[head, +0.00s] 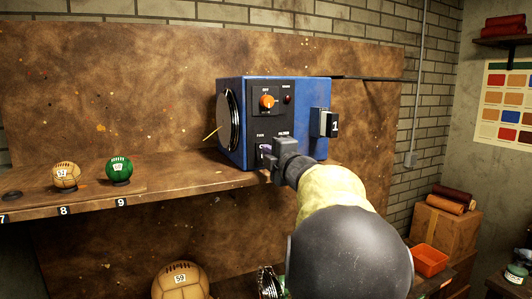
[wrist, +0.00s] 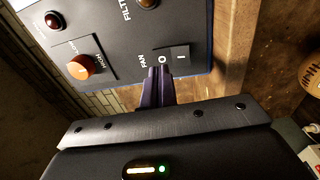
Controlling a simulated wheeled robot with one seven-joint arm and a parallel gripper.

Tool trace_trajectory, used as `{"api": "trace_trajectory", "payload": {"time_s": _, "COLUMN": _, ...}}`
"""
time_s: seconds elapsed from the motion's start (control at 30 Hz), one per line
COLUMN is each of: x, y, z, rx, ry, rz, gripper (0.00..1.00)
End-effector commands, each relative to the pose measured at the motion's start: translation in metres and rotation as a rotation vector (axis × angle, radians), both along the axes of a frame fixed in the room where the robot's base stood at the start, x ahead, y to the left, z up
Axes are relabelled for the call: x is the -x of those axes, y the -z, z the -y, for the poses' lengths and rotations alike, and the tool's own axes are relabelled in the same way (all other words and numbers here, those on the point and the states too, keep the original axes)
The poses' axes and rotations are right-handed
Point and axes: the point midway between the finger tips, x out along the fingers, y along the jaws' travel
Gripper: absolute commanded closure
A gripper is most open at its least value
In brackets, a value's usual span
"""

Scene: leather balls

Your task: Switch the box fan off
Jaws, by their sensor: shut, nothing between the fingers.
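The box fan (head: 304,112) is a blue box with a dark control panel, standing on the brown shelf. Its round grille (head: 229,120) is on the left side. In the wrist view a black rocker switch (wrist: 178,52), marked I and O beside the word FAN, sits low on the panel. My gripper (head: 267,149) is shut and empty in front of the lower panel. Its fingertips, also in the wrist view (wrist: 159,78), are right at the O end of the rocker. I cannot tell whether they touch it or which end is pressed in.
The panel also carries an orange knob (head: 267,101) and a red lamp (head: 287,99). A small box (head: 329,123) sticks out at the fan's right. A tan ball (head: 66,175) and a green ball (head: 119,169) sit on the shelf at left. An orange tray (head: 429,260) is lower right.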

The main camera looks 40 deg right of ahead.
Motion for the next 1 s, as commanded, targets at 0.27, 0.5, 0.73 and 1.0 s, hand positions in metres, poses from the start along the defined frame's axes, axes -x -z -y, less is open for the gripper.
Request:
{"api": "trace_trajectory", "payload": {"time_s": 0.27, "x": 0.053, "y": -0.005, "z": -0.013, "rx": 0.004, "ry": 0.004, "rz": 0.002, "gripper": 1.0}}
{"api": "trace_trajectory", "payload": {"time_s": 0.5, "x": 0.089, "y": -0.012, "z": -0.026, "rx": 0.003, "ry": -0.006, "rz": 0.002, "gripper": 1.0}}
{"api": "trace_trajectory", "payload": {"time_s": 0.73, "x": 0.1, "y": -0.014, "z": -0.029, "rx": 0.0, "ry": -0.008, "rz": 0.001, "gripper": 1.0}}
{"api": "trace_trajectory", "payload": {"time_s": 1.0, "x": 0.1, "y": -0.014, "z": -0.027, "rx": 0.0, "ry": -0.005, "rz": 0.001, "gripper": 1.0}}
